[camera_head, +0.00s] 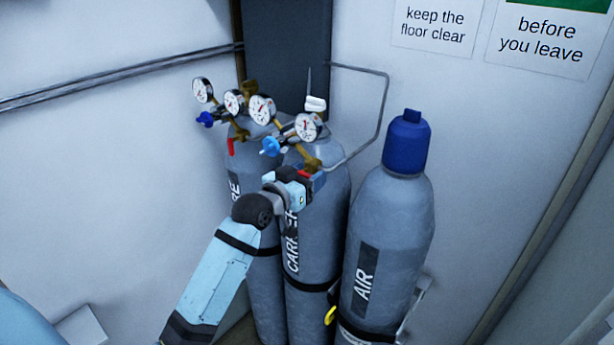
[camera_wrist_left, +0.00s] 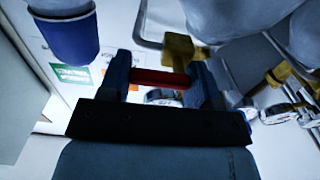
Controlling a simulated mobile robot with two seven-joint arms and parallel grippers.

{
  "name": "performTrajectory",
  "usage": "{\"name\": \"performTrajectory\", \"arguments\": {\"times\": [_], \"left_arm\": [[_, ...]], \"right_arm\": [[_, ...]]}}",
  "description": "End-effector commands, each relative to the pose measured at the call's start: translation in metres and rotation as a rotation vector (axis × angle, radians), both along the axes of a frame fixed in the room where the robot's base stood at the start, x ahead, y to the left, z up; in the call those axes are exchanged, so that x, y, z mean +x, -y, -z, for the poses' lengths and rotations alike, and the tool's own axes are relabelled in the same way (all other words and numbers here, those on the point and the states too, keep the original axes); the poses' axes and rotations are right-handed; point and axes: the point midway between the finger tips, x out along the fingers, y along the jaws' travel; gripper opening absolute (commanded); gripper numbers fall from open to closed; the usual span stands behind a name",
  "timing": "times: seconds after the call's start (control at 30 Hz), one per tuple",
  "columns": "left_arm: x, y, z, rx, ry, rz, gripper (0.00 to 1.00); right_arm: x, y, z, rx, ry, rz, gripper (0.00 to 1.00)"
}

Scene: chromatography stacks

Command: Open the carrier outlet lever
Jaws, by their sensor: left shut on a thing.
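The carrier cylinder (camera_head: 322,245) is grey, labelled CARRIER, and stands in the middle of the head view. Its brass valve fitting (camera_head: 311,162) carries gauges and a blue knob (camera_head: 271,146). My left gripper (camera_head: 311,179) is at this fitting, in front of the cylinder's shoulder. It is shut on the red outlet lever, which shows as a small red patch in the head view (camera_head: 304,173). In the left wrist view the red lever (camera_wrist_left: 160,78) lies crosswise between the two dark fingers. The gripper hides part of the lever in the head view. My right gripper is out of view.
A blue-capped AIR cylinder (camera_head: 387,235) stands close on the right. Another cylinder (camera_head: 262,280) with its own red lever (camera_head: 231,147) stands behind on the left. A bent pipe (camera_head: 385,105) rises at the right of the carrier fitting. Wall pipes (camera_head: 110,82) run at left.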

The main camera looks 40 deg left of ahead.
Motion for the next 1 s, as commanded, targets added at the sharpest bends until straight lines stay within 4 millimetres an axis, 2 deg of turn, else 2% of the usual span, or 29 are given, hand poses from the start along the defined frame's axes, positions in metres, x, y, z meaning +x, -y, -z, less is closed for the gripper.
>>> {"name": "performTrajectory", "arguments": {"times": [0.17,0.2,0.27,0.3,0.57,0.67,0.77,1.0], "left_arm": [[0.0,0.0,0.0,-0.002,0.001,0.001,0.34],[0.0,0.0,0.0,-0.002,0.001,0.001,0.67],[0.0,0.0,0.0,-0.002,0.001,0.001,0.8],[0.0,0.0,0.0,-0.001,0.001,0.001,0.83],[-0.001,0.0,0.0,0.0,0.0,0.0,0.83],[-0.008,-0.001,0.002,0.001,-0.001,0.0,0.83],[-0.023,-0.002,0.003,0.001,-0.002,0.0,0.83],[-0.078,-0.006,0.004,0.002,-0.001,0.001,0.83]], "right_arm": [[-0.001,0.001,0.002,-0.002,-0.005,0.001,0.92],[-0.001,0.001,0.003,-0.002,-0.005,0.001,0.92],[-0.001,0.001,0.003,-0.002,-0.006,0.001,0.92],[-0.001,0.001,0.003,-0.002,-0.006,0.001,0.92],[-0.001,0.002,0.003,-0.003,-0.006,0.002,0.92],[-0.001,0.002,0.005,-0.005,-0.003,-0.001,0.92],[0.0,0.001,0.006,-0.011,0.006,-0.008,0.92],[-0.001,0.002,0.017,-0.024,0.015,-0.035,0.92]]}}
